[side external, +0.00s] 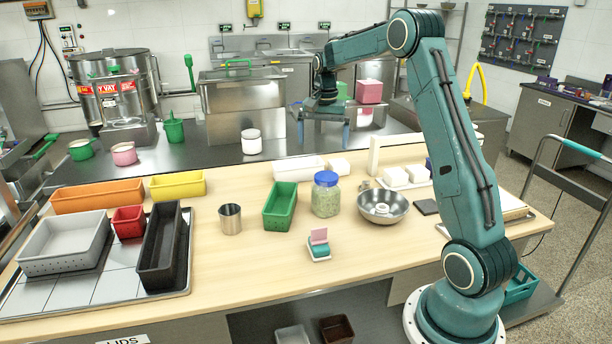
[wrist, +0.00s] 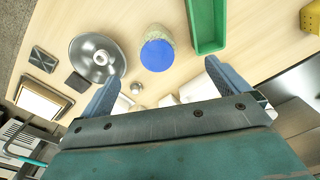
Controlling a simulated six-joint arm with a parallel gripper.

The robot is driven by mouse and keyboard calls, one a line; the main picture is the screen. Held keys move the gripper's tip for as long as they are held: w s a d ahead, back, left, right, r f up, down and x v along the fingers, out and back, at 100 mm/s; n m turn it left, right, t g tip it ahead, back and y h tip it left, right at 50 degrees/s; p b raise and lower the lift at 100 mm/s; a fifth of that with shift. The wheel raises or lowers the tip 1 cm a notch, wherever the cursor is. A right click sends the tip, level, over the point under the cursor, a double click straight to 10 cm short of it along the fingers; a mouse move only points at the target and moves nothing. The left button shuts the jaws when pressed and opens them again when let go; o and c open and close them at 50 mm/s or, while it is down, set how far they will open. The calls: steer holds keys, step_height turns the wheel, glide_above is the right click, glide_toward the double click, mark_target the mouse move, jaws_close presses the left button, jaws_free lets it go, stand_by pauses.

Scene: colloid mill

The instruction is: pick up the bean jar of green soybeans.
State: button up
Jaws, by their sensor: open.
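The bean jar (side external: 326,196) is clear, filled with pale green beans, and has a blue lid. It stands upright on the wooden table between a green tray and a metal bowl. In the wrist view the jar (wrist: 157,52) shows from above, mostly its lid. My gripper (side external: 321,120) is raised above and behind the jar in the side view. Its two blue fingers are spread apart and empty. In the wrist view my gripper (wrist: 165,85) has its fingers on either side of the picture, with the jar beyond the gap and apart from both fingers.
A green tray (side external: 281,206) stands close left of the jar and a metal bowl (side external: 382,207) close right. White containers (side external: 299,168) stand behind it. A small holder with a pink and teal sponge (side external: 319,244) sits in front. A steel cup (side external: 230,218) stands further left.

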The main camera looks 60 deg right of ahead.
mark_target(326, 176)
steer(key=shift+m, duration=0.5)
steer(key=shift+d+f, duration=0.55)
steer(key=shift+f, duration=1.35)
steer(key=shift+d+f, duration=0.6)
steer(key=shift+f, duration=1.3)
steer(key=shift+d+f, duration=0.55)
steer(key=shift+f, duration=1.35)
steer(key=shift+f, duration=0.1)
steer(key=shift+f, duration=2.5)
steer(key=c, duration=1.1)
steer(key=shift+r, duration=0.1)
steer(key=shift+c, duration=0.4)
